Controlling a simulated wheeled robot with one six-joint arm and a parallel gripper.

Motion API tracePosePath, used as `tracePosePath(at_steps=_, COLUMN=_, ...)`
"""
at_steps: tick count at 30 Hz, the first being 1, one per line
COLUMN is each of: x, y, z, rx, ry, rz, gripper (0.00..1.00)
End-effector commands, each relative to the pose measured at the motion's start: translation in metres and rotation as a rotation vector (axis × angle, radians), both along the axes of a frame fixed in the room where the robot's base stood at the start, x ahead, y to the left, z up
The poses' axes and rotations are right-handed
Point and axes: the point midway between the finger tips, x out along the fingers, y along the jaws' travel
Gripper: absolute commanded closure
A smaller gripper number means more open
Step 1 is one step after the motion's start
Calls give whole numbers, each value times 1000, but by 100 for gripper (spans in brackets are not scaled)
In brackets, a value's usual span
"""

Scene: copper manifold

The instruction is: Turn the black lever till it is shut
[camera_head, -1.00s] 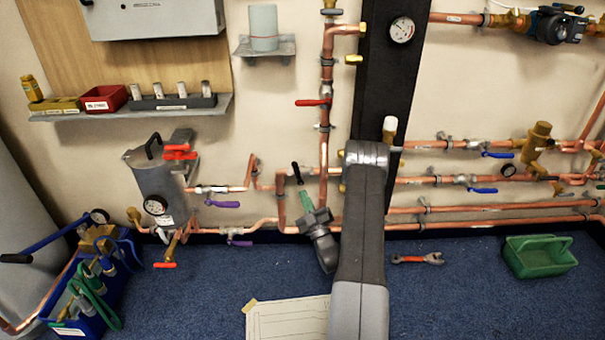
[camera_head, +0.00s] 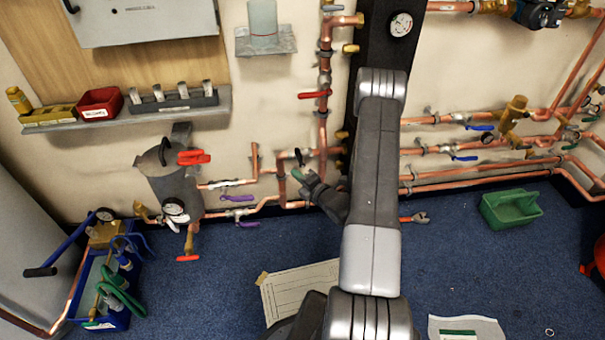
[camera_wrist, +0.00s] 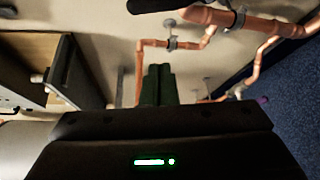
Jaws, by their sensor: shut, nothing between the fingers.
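The black lever (camera_head: 299,157) is small in the head view, on a valve of the copper pipe left of the black column. It stands steeply, leaning a little left at its top, across the near-level pipe. My gripper (camera_head: 298,174), with green fingers, is just below the lever, shut and empty. A gap or contact between them cannot be made out there. In the wrist view my shut green fingers (camera_wrist: 158,84) point up the picture. A black bar, probably the lever (camera_wrist: 152,5), is cut by the top edge, apart from the fingertips.
Copper pipes (camera_head: 322,125) run around the gripper. A red lever (camera_head: 315,94) is above and purple levers (camera_head: 238,183) are to the left. A grey vessel (camera_head: 175,185) stands further left. A sheet of paper (camera_head: 302,290) and a green caddy (camera_head: 511,208) lie on the blue floor.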

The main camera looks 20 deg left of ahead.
Motion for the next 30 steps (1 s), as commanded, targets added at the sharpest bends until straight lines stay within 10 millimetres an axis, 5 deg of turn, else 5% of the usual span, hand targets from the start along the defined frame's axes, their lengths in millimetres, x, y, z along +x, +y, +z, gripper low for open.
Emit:
tracePosePath(at_steps=9, x=33, y=61, z=-9, rx=2, ry=-3, rz=2, gripper=100)
tracePosePath(at_steps=18, x=57, y=34, z=0, rx=2, ry=0, rz=-3, gripper=100)
tracePosePath(at_steps=30, x=60, y=31, z=1, rx=2, ry=1, rz=-2, gripper=100)
